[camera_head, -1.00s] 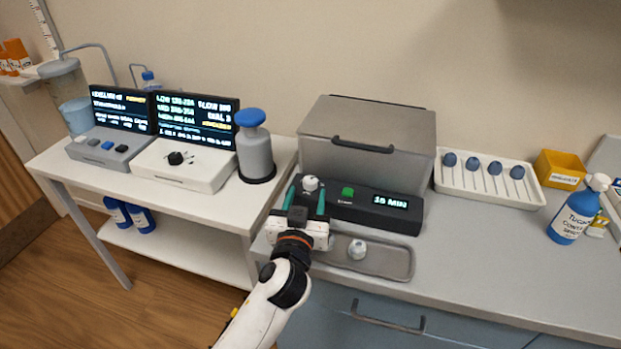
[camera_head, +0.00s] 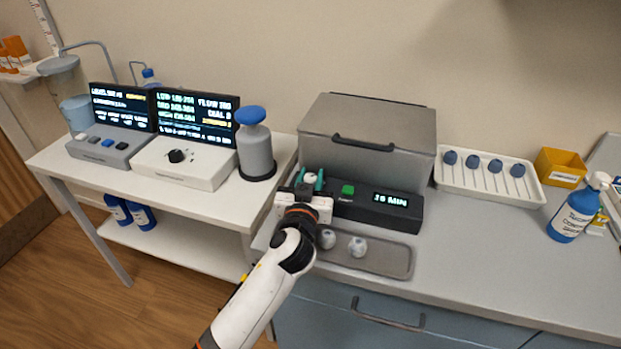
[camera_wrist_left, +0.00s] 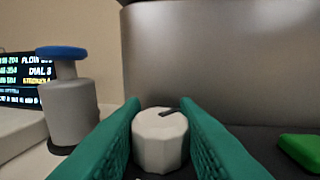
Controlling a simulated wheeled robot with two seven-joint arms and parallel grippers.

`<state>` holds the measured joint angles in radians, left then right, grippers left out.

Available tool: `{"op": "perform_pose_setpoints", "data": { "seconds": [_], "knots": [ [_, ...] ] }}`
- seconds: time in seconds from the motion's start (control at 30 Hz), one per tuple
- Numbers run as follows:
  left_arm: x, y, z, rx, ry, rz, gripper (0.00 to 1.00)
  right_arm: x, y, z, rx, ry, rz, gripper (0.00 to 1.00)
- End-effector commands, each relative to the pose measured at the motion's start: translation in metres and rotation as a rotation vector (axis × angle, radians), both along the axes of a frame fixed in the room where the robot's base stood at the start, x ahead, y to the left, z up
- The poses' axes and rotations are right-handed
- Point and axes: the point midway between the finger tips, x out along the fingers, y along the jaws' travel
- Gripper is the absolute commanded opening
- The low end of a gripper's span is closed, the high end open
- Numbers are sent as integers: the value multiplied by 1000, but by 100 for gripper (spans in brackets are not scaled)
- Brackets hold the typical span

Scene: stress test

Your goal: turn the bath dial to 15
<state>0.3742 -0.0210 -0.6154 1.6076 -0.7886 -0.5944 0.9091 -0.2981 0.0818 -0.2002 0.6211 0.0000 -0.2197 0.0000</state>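The bath dial (camera_head: 311,178) is a small white faceted knob with a dark pointer mark, at the left end of the black control panel (camera_head: 372,213). In the left wrist view the dial (camera_wrist_left: 160,140) sits between my green fingers, and its pointer leans to the upper right. My left gripper (camera_head: 310,181) has both fingers against the dial's sides and appears shut on it. The panel's display (camera_head: 391,200) shows a two-digit number and "MIN"; the second digit is too blurred to be sure of. My right gripper is not in view.
A green button (camera_head: 348,190) is right of the dial. The lidded grey bath (camera_head: 368,125) stands behind the panel. A shallow grey tray (camera_head: 390,262) with two small round pieces lies in front. A blue-capped bottle (camera_head: 257,150) stands to the left on the white table.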

Motion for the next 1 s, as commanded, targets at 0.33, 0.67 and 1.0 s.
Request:
{"op": "perform_pose_setpoints", "data": {
  "seconds": [0.33,0.67,1.0],
  "knots": [
    [1,1,5,7,3,-178,5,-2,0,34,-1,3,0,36],
    [0,0,0,-1,-1,-266,5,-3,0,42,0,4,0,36],
    [0,0,0,-1,-1,-265,49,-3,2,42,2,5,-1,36]
  ]
}}
